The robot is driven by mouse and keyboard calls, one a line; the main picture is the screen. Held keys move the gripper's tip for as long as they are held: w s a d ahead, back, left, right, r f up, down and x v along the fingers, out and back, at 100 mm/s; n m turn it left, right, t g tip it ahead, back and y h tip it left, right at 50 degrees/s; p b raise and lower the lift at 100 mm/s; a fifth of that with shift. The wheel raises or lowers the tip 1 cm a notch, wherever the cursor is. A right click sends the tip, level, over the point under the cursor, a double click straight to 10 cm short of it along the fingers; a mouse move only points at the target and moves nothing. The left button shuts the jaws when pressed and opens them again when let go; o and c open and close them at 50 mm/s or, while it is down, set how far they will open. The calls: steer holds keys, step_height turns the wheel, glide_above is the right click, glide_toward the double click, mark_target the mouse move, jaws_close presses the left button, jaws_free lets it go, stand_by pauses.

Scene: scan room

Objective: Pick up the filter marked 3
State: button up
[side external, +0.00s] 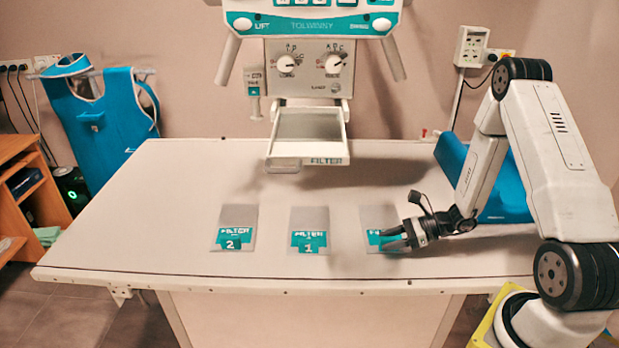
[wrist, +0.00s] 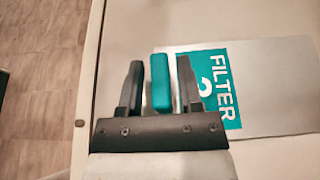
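Three flat grey filters with teal labels lie in a row on the pale table. The right-hand filter (side external: 376,215) is partly covered by my gripper (side external: 396,238), and its number is hidden in the side view. In the wrist view its label (wrist: 228,62) reads FILTER, with the digit partly behind a finger. A teal block (wrist: 162,84) stands between the black fingers of my gripper (wrist: 160,82), with a gap showing at its left. The fingers are open; contact on the right side cannot be told. The filter marked 1 (side external: 309,220) and the filter marked 2 (side external: 237,218) lie further left.
The pale table (side external: 170,235) has free room at the left and along the front. An open drawer marked FILTER (side external: 308,140) hangs from the machine behind the row. A blue cushion (side external: 505,205) lies behind my arm at the right.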

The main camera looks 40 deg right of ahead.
jaws_close()
steer(key=shift+r, duration=0.2)
steer(key=shift+r, duration=4.85)
